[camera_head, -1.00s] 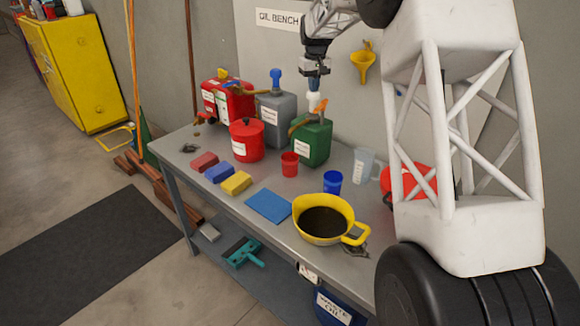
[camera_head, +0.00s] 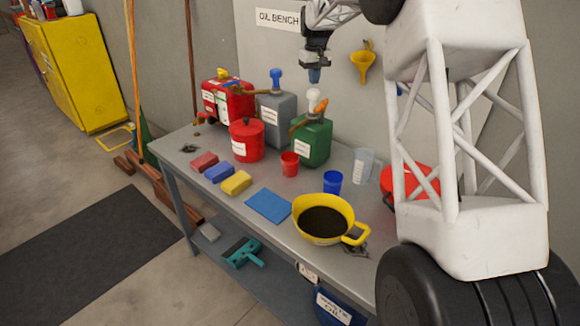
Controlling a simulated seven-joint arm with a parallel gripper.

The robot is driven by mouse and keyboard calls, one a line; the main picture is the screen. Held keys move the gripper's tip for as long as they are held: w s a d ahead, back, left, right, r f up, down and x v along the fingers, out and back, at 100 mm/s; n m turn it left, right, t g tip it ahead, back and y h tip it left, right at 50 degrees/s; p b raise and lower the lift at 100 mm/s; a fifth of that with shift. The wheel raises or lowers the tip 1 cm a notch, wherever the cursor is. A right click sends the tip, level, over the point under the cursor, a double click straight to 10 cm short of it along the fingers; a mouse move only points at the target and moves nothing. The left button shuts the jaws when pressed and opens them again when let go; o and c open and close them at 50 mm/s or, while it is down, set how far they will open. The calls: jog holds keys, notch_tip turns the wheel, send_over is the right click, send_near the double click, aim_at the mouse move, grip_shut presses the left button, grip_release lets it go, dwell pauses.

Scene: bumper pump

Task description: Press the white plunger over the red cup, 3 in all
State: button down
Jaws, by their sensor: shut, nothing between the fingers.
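The white plunger (camera_head: 314,96) tops the green can (camera_head: 312,141), whose brown spout (camera_head: 300,126) points left and forward. The red cup (camera_head: 290,164) stands on the bench in front of the green can, near the spout's end. My gripper (camera_head: 314,76) is shut and empty, pointing down just above the white plunger. A small gap shows between the fingertips and the plunger. The inside of the red cup is too small to make out.
A grey can with a blue plunger (camera_head: 276,79) and a red can with a yellow plunger (camera_head: 222,75) stand to the left. A blue cup (camera_head: 332,182), a yellow basin (camera_head: 322,219) and a clear jug (camera_head: 364,165) stand to the right and front.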

jog(key=shift+r, duration=0.1)
dwell(0.3)
jog(key=shift+r, duration=2.95)
jog(key=s+d+r+m+t, duration=0.1)
jog(key=s+r, duration=0.1)
jog(key=s, duration=1.4)
jog(key=s+d+r+m, duration=0.1)
jog(key=s+r, duration=0.1)
jog(key=s, duration=1.4)
jog(key=s+f, duration=0.4)
jog(key=s, duration=0.6)
jog(key=s+f+t, duration=0.1)
jog(key=s+f, duration=0.3)
jog(key=s, duration=0.6)
jog(key=s+f+m, duration=0.1)
jog(key=s+f, duration=0.3)
jog(key=s, duration=0.7)
jog(key=shift+t, duration=0.3)
